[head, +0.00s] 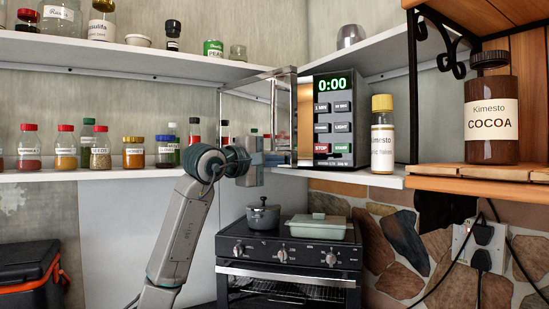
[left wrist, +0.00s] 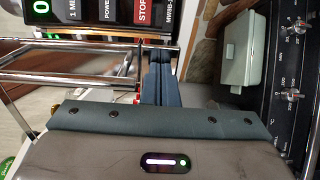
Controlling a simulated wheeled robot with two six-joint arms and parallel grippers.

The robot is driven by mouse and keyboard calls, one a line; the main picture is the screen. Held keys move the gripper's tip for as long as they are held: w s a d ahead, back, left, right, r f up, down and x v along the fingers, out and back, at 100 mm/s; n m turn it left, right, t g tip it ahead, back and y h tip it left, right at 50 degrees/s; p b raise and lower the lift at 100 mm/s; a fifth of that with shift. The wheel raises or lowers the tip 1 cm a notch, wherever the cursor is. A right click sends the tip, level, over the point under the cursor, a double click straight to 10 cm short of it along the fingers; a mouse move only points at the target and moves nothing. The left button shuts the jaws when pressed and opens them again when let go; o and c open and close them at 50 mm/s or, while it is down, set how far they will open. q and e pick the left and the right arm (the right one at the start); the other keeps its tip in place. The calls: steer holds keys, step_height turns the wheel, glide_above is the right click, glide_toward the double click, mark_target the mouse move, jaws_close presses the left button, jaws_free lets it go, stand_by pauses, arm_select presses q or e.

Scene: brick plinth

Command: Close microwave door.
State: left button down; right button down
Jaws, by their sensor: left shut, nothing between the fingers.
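The microwave (head: 334,128) stands on the corner shelf, its dark control panel showing a green 0:00. Its glass door with a metal frame (head: 257,78) stands open, swung out to the left of the panel. In the left wrist view the door's bars (left wrist: 85,77) run across the left side, and the control panel (left wrist: 105,14) is at the top. My left gripper (head: 284,158) is shut and empty, at the lower part of the door. Its fingers (left wrist: 158,62) point toward the panel, close beside the bars; contact cannot be told. My right gripper is not in view.
A stove (head: 288,258) with a dark pot (head: 263,216) and a pale green dish (head: 317,227) stands below. A yellow-capped bottle (head: 382,140) is right of the microwave. Spice jars (head: 65,150) line the left shelf. A cocoa jar (head: 491,115) stands at right.

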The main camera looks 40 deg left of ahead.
mark_target(297, 158)
arm_select(q)
steer(key=shift+s, duration=0.1)
steer(key=w+p, duration=0.8)
steer(key=w, duration=0.1)
steer(key=shift+w+r+p, duration=0.1)
steer(key=shift+r+p, duration=0.2)
steer(key=shift+p, duration=0.1)
steer(key=shift+a+f, duration=0.1)
